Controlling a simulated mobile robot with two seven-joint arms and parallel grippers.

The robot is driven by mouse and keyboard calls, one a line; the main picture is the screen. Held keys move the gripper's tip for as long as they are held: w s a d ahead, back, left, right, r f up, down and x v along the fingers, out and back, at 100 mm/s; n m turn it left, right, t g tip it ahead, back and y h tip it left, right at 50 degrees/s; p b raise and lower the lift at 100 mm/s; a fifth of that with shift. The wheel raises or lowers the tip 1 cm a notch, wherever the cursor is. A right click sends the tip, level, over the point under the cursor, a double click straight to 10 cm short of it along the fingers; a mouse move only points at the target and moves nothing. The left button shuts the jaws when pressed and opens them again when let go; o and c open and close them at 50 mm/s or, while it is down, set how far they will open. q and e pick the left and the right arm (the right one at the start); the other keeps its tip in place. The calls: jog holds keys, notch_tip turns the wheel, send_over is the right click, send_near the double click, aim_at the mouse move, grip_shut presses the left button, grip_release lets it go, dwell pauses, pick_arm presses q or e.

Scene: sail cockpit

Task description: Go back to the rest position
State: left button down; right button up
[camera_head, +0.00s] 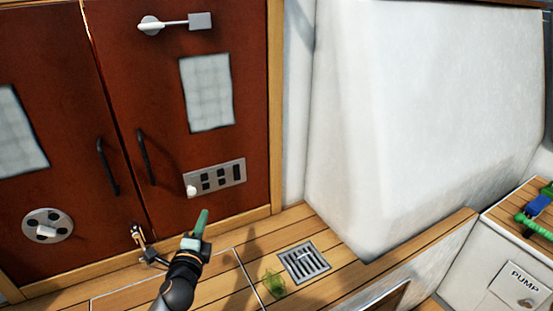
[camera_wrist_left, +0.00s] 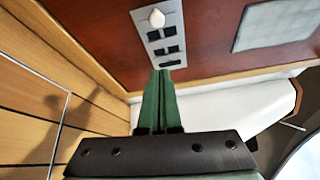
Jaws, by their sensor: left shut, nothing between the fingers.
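My left gripper (camera_head: 200,226) is in the lower middle of the head view, in front of the red-brown doors and above the wooden floor. Its green fingers are shut with nothing between them. In the left wrist view the closed fingers (camera_wrist_left: 158,100) point toward the switch panel (camera_wrist_left: 160,32), and I cannot tell how far off it is. The switch panel also shows in the head view (camera_head: 215,178), low on the right door, with a white knob at its left end. My right gripper is not in view.
The right door (camera_head: 185,90) has a black handle, a lever on top and a pale window. A drain grate (camera_head: 304,261) and a green tangle (camera_head: 274,283) are on the floor (camera_head: 225,285). A white wall block (camera_head: 420,110) stands right. A box marked PUMP (camera_head: 518,285) is at far right.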

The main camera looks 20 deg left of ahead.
pick_arm(q)
jog(key=s+d+f+n+g+h, duration=0.1)
jog(key=s+d+f+n+h, duration=0.1)
jog(key=s+d+f, duration=0.1)
jog(key=s+d+f+n+g+h, duration=0.1)
jog(key=s+d+f+n+h, duration=0.1)
jog(key=d+f, duration=0.4)
jog(key=s+d+f+n+g+h, duration=0.1)
jog(key=s+d+f+n+g, duration=0.1)
jog(key=s+d+f, duration=0.3)
jog(key=shift+s+d+n+h, duration=0.1)
jog(key=shift+s+n+h, duration=0.25)
jog(key=shift+n, duration=0.45)
jog(key=s+d+f+n+g+h, duration=0.3)
jog(key=s+d+f+n, duration=0.1)
jog(key=s+d, duration=0.45)
notch_tip(320, 180, up, 12)
jog(key=s+a+n+p, duration=0.1)
jog(key=s+n+p, duration=0.1)
jog(key=p, duration=1.3)
jog(key=shift+s+f+p, duration=0.15)
jog(key=shift+s+p, duration=0.15)
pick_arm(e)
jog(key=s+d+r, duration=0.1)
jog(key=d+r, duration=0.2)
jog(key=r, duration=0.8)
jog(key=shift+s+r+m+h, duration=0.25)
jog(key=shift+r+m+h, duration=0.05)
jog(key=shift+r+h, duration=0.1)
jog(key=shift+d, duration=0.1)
